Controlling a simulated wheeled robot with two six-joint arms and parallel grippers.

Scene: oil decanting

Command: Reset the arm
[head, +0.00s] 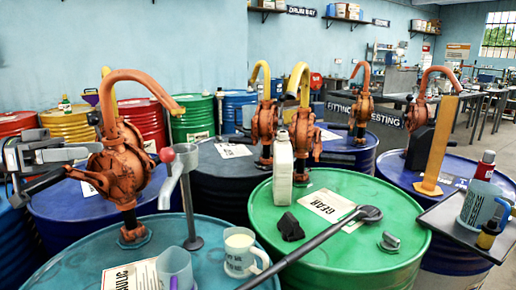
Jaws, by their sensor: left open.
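My left gripper (62,147) is at the left edge of the head view. Its grey jaws are apart and I see nothing held between them. It is just left of a rusty orange hand pump (122,165), near the pump's dark crank handle (45,184); I cannot tell whether they touch. The pump stands upright on a teal drum (85,250), with its curved spout pointing right. My right gripper does not show.
A measuring cup (240,252) and a grey stand (192,225) are on the teal drum. A tray (455,225) with a mug (480,205) is at the right. More drums with pumps stand behind.

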